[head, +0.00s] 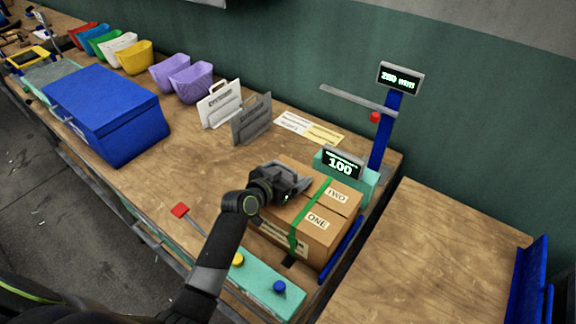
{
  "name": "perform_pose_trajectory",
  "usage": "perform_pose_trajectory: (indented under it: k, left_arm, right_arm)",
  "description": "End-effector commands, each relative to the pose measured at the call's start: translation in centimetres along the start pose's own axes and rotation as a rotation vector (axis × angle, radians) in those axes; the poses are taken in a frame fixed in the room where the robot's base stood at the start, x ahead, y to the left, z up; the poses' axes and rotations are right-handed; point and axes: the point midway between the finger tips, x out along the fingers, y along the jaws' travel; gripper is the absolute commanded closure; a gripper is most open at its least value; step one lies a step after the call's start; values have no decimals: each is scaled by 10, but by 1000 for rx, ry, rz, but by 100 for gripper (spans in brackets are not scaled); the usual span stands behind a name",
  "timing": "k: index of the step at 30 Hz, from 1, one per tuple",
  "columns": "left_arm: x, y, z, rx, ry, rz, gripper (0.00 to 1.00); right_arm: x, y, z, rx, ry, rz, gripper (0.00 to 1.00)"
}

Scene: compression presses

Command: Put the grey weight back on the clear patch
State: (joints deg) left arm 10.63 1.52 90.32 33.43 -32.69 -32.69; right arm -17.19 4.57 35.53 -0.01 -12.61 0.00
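My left gripper (298,185) is over the left part of a closed cardboard box (318,238) labelled ONE and TWO, with a green strap around it. Its grey fingers are small here. I cannot tell whether they are apart or closed on something. I cannot make out a separate grey weight; one in or under the gripper would be hard to tell from the fingers. No marked clear patch stands out; bare wood (175,175) shows left of the box. My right gripper is not in view.
A teal display reading 100 (341,165) and a blue post (387,130) with a 280 mm display stand behind the box. A grey holder (252,122), white holder (218,106), cards (308,128) and blue case (105,112) are further left. A teal button panel (258,283) lines the front.

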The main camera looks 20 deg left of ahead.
Motion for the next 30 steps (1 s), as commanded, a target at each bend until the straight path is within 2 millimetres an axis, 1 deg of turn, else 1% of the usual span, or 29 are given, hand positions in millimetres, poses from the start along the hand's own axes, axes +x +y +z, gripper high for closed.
perform_pose_trajectory:
  k: [1, 7, 11, 12, 14, 23, 26, 30]
  left_arm:
    - [0, 0, -6, 1, 13, -1, 80]
    - [0, 0, -6, 2, 14, -1, 80]
    - [1, 0, -2, 2, 14, -1, 80]
    - [1, 0, 3, 0, 1, 0, 8]
    - [1, 0, 2, 0, 1, 0, 0]
    - [0, 0, 4, 0, 1, 0, 0]
    - [-6, 0, 4, 1, 3, -1, 0]
    - [-23, 0, 6, 3, 2, -2, 0]
  right_arm:
    - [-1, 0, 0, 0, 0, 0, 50]
    - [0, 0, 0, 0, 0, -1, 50]
    - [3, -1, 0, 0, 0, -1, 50]
    - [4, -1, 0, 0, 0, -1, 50]
    - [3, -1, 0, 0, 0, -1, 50]
    - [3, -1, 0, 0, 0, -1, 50]
    - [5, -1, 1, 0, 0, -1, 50]
    - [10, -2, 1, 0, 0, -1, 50]
